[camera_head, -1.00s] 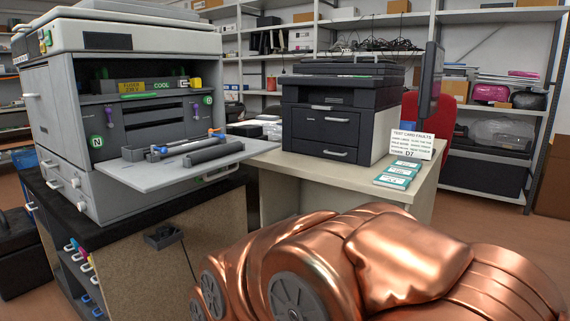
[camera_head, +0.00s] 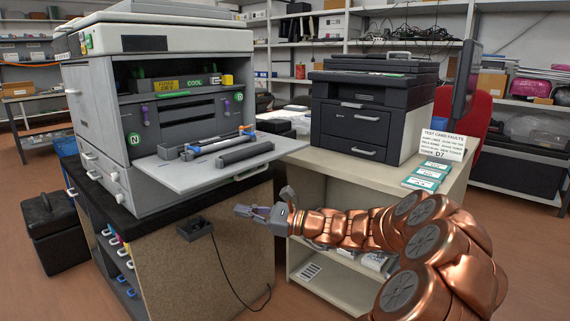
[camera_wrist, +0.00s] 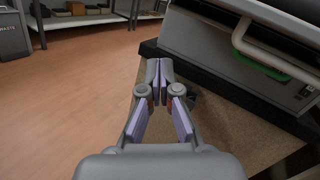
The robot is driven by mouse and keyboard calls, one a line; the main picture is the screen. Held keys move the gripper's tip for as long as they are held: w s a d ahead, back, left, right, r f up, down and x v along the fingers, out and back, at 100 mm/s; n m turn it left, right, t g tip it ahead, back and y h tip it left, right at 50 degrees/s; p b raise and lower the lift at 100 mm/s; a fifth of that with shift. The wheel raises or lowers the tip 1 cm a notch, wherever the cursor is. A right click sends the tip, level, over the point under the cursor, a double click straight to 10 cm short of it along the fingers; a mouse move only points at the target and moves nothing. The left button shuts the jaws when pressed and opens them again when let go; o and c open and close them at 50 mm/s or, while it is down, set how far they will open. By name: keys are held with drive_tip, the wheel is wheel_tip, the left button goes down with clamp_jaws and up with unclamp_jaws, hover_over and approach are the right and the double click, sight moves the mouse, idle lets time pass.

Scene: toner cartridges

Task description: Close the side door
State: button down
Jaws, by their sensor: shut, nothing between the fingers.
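The large grey copier (camera_head: 95,110) stands at the left on a black-topped cabinet. Its left side has a panel with a white handle (camera_head: 73,91); whether this side door is ajar is hard to tell. Its front is open, with the flap (camera_head: 165,172) folded down flat and roller parts lying on it. My gripper (camera_head: 240,210) is shut and empty, in front of the cabinet and below the flap. In the wrist view my gripper (camera_wrist: 160,72) points past a grey copier part (camera_wrist: 215,45) with a pale handle (camera_wrist: 265,52), apart from it.
A black box with a cable (camera_head: 194,228) is on the cabinet's front panel. A dark printer (camera_head: 350,120) stands on a beige table at right, with green-and-white cards (camera_head: 425,177). A black case (camera_head: 52,228) is on the floor at left. Floor left of the copier looks partly open.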

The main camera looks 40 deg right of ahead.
drive_tip(key=d+m+t+h, duration=0.6)
drive_tip(key=d+m+h, duration=0.25)
drive_tip(key=d, duration=1.25)
drive_tip(key=w+a+r+b, duration=0.2)
drive_tip(key=w+r, duration=0.3)
drive_tip(key=w, duration=0.3)
drive_tip(key=shift+w+a+r+m+y, duration=0.15)
drive_tip(key=shift+w+r+m+y, duration=0.15)
drive_tip(key=shift+w+m+y, duration=0.05)
drive_tip(key=shift+r, duration=0.15)
